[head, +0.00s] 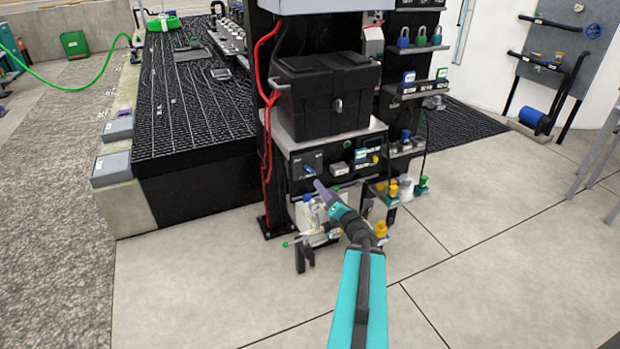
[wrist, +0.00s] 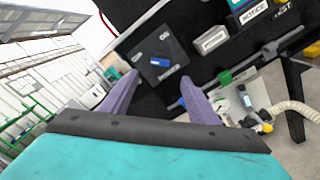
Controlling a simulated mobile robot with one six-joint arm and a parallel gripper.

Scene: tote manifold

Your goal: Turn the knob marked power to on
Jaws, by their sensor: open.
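The knob is a small blue handle (wrist: 160,62) on a dark square plate (wrist: 150,45) of the black panel. In the head view the blue knob (head: 309,169) sits on the front of the stand, below the black tote. The small white markings around it are too blurred to read, so I cannot tell its setting. My gripper (wrist: 159,78) is open, with its two purple fingers apart and the knob showing between and beyond their tips. In the head view my gripper (head: 318,184) is just in front of and below the knob; contact cannot be told.
A black tote (head: 318,100) stands above the panel. A grey labelled block (wrist: 211,40) is right of the knob. Below hang pale fittings and a hose (wrist: 290,112). Red cables (head: 265,95) run down the left side. Open paved floor (head: 200,270) lies in front.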

